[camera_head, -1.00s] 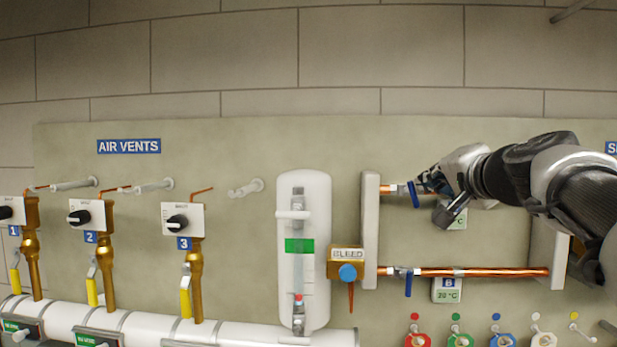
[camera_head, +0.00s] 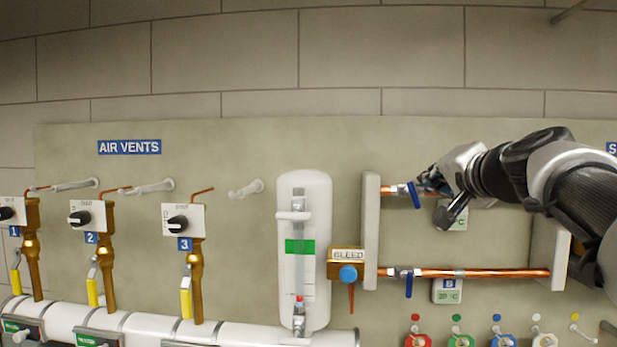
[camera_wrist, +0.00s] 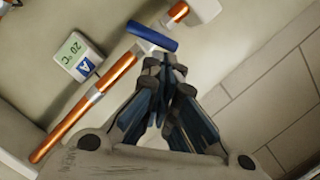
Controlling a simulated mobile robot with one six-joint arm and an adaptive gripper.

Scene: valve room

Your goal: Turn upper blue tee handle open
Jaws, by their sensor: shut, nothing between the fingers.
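The upper blue tee handle (camera_head: 414,194) is on the upper copper pipe, close to its left end, and stands nearly upright across the pipe in the head view. In the wrist view the handle (camera_wrist: 152,37) is a blue bar crossing the copper pipe (camera_wrist: 88,104), just beyond the fingertips. My gripper (camera_head: 430,184) is just right of the handle, its fingers shut with nothing between them. In the wrist view my gripper (camera_wrist: 165,66) has its fingertips together close to the handle's end; I cannot tell whether they touch it.
A lower blue tee handle (camera_head: 409,286) hangs down from the lower copper pipe (camera_head: 480,272). A white bracket (camera_head: 370,230) stands left of both pipes. A thermometer tag marked A (camera_wrist: 78,58) sits beside the upper pipe. Several coloured knobs line the bottom right.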

